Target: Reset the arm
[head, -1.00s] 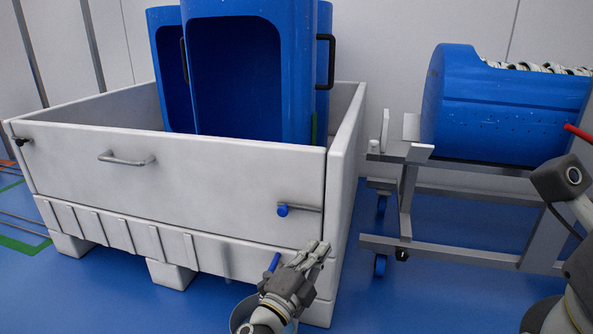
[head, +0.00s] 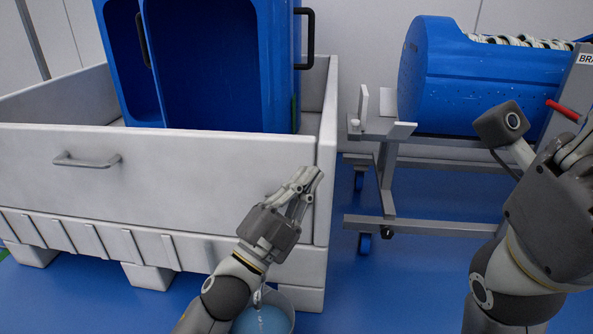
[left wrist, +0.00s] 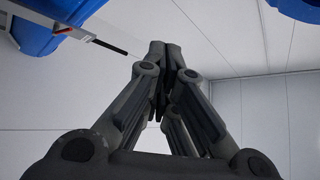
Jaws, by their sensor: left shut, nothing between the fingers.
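My left gripper (head: 308,183) is shut and empty. It is raised in front of the right end of the white crate's front panel, with its fingers pointing up and to the right. I cannot tell whether it touches the panel. In the left wrist view its fingertips (left wrist: 166,52) meet with nothing between them. My right gripper (head: 578,148) is at the right edge of the head view, partly cut off, and its fingers do not show clearly enough to judge.
The large white crate (head: 150,190) holds tall blue tubs (head: 275,65). A grey wheeled carrier (head: 420,223) on the right bears a blue tub (head: 440,90) lying on its side. A bucket (head: 265,320) stands on the floor below my left arm. Blue floor between crate and carrier is clear.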

